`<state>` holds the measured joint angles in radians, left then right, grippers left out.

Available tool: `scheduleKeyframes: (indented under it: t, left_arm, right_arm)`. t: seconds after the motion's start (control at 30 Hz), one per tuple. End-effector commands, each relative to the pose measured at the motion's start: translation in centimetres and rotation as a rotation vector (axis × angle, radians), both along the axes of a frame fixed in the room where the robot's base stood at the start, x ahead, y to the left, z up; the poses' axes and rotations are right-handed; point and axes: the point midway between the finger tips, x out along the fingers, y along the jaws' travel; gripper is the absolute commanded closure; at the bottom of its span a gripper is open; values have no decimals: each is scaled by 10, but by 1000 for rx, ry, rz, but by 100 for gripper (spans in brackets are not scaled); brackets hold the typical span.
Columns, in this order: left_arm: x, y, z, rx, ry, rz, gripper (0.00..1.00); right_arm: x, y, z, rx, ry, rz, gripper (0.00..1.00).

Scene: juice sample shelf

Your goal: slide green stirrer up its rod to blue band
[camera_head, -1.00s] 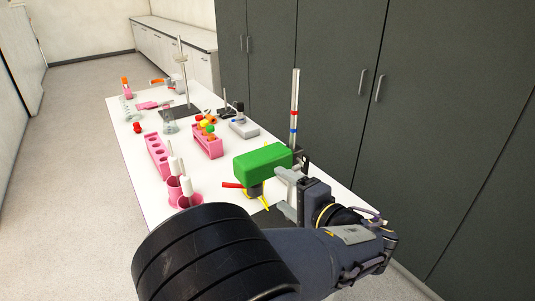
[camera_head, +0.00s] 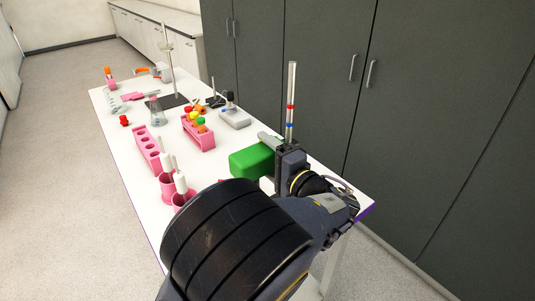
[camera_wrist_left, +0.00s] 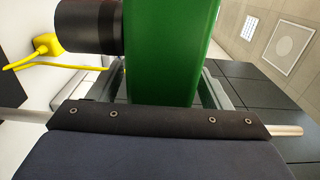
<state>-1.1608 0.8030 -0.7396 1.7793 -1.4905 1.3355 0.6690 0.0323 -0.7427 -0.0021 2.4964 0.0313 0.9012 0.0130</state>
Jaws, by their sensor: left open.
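The green stirrer (camera_head: 252,161) is a green block low on its metal rod (camera_head: 292,78), below the blue band (camera_head: 289,125). A red band (camera_head: 291,106) sits above the blue one. My left gripper (camera_head: 271,150) is open at the stirrer, beside the rod. In the left wrist view the green body (camera_wrist_left: 170,50) lies between the open fingers (camera_wrist_left: 168,88); I cannot tell whether they touch it. A black cylinder (camera_wrist_left: 88,27) joins the body there, with a yellow part (camera_wrist_left: 47,45) beyond it. My arm hides the stirrer's lower part in the head view. My right gripper is out of view.
Pink cups (camera_head: 167,189) with white sticks and a pink rack (camera_head: 146,150) stand left of the stirrer. Another pink rack (camera_head: 199,137) holds tubes with coloured caps. A small grey device (camera_head: 235,119) stands behind. Grey cabinets (camera_head: 325,80) line the right side.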

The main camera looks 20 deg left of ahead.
Motion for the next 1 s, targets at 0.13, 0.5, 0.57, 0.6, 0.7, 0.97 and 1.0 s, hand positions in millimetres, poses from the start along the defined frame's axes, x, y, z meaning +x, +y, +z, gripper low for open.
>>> scheduleKeyframes:
  t: [0.13, 0.5, 0.57, 0.6, 0.7, 0.97, 1.0]
  left_arm:
    - [0, 0, 0, 0, 0, 0, 28]
    - [0, -1, 0, 1, 1, -1, 75]
    - [0, -1, 0, 0, 0, -1, 83]
    - [0, -1, 0, 1, 1, -1, 88]
    - [0, -1, 2, -1, 1, -1, 91]
    - [0, -1, 43, -2, -4, -3, 91]
    - [0, -1, 47, -2, -4, -3, 91]
  right_arm:
    - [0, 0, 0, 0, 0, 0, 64]
    - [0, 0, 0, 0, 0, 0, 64]
    - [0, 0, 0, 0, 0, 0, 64]
    - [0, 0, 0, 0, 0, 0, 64]
    - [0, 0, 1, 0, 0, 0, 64]
    - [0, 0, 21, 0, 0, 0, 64]
    - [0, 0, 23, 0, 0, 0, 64]
